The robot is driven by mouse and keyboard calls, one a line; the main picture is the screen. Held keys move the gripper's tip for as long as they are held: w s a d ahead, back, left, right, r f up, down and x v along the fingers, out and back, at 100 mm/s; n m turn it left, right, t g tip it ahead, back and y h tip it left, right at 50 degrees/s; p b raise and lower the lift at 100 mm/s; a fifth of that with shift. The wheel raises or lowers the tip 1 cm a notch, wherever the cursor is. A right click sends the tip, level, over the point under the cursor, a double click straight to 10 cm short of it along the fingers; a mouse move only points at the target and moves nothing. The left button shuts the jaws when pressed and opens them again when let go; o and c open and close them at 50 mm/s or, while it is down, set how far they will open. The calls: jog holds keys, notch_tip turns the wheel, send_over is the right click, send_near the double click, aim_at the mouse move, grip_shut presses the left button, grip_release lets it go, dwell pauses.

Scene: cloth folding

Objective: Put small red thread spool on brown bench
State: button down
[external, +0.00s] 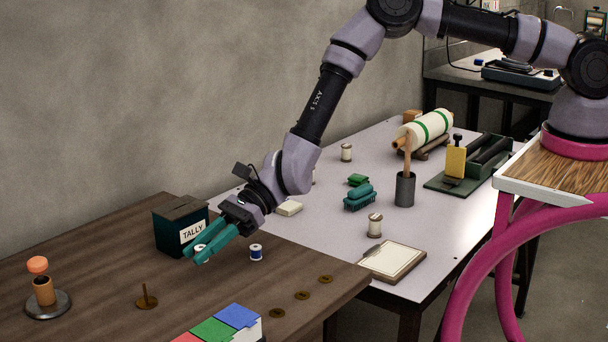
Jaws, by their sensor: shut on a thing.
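My gripper (198,256), with teal fingers, points down and left over the brown bench (105,255), in front of the dark tally box. It is shut on a small spool (201,248). Only a pale part of the spool shows between the fingers, and its thread colour is hidden. I cannot tell whether the spool touches the bench top. No red thread is clearly visible elsewhere.
A blue thread spool (256,252) stands on the bench right of my gripper. The tally box (181,228) is close behind. A brown spike (146,297), an orange-topped stand (44,290), colour swatches (219,326) and several brown discs (303,296) surround a clear middle.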

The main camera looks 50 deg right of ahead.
aim_at(206, 287)
jog(key=shift+f, duration=2.85)
jog(key=shift+f, duration=0.1)
jog(key=c, duration=0.7)
grip_release()
jog(key=shift+r, duration=0.2)
jog(key=v, duration=1.2)
jog(key=shift+f, duration=0.15)
jog(key=shift+d, duration=0.1)
